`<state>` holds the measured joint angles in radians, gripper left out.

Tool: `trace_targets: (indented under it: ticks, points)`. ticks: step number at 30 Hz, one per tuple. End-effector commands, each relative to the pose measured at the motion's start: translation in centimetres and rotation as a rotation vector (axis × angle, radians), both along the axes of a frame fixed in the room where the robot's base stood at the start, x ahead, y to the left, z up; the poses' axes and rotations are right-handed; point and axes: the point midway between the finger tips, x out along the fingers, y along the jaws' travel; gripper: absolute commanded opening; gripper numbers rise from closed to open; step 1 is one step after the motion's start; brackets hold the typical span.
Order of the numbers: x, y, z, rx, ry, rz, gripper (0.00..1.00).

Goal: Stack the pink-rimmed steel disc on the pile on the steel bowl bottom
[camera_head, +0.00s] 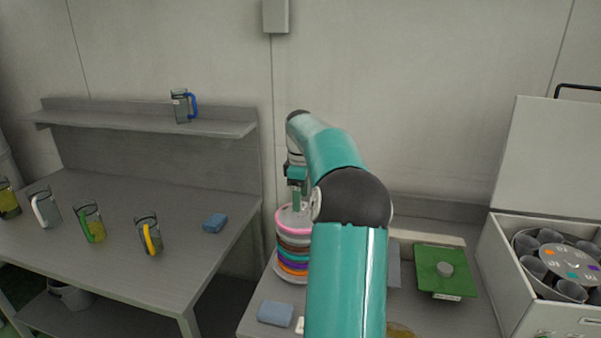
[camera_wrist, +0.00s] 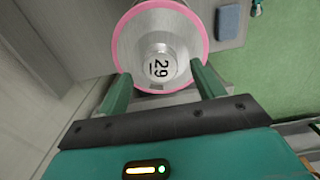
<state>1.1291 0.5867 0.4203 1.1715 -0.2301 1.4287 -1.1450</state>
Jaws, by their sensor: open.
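The pink-rimmed steel disc (camera_head: 283,228) lies on top of the pile of coloured-rim discs (camera_head: 293,257), which stands on the steel bowl bottom (camera_head: 287,278). My arm hides the right side of the pile. In the wrist view the pink-rimmed disc (camera_wrist: 128,44) shows from above, with a round centre knob (camera_wrist: 158,69) marked 29. My gripper (camera_wrist: 160,72) is open, with one green finger on each side of the knob and a gap to both. In the head view my gripper (camera_head: 297,201) is right over the disc, pointing down.
A blue sponge (camera_head: 275,313) lies in front of the pile. The left bench (camera_head: 130,270) holds several jugs and another blue sponge (camera_head: 214,223).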

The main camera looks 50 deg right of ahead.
Motion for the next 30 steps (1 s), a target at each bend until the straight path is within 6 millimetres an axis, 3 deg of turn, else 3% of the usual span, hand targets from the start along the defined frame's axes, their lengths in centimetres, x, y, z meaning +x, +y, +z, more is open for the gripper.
trace_targets:
  ticks: [9,15,21,30]
  points:
    - [0.1,0.0,7.1,-0.003,-0.005,0.001,0.67]
    - [0.1,0.0,10.4,-0.002,-0.003,0.000,0.67]
    - [0.0,0.0,11.7,-0.001,-0.001,0.001,0.67]
    - [0.0,0.0,11.8,-0.001,-0.001,0.001,0.67]
